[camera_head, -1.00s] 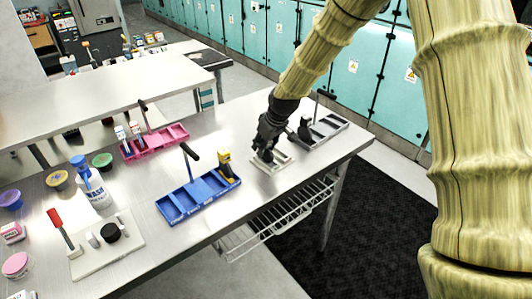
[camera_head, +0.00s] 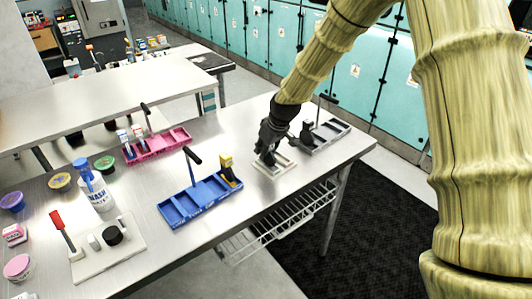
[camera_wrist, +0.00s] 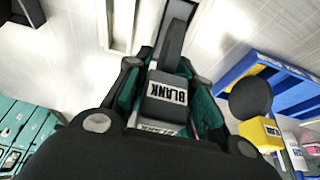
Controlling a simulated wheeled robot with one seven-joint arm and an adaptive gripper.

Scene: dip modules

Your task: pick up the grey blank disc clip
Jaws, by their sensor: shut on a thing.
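The grey blank disc clip (camera_wrist: 166,92) shows in the wrist view with a white "BLANK" label that reads upside down. My gripper (camera_wrist: 160,108) is shut on it, with a dark finger on either side. In the head view my gripper (camera_head: 267,156) points down over the small white tray (camera_head: 284,170) near the right end of the table. There the gripper hides the clip. I cannot tell whether the clip still touches the tray.
A grey rack (camera_head: 330,136) with a dark clip stands close right. A blue rack (camera_head: 185,208) with a yellow clip (camera_head: 228,167) stands left, a pink rack (camera_head: 165,147) beyond it. A wash bottle (camera_head: 93,187) and white board (camera_head: 105,262) are farther left.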

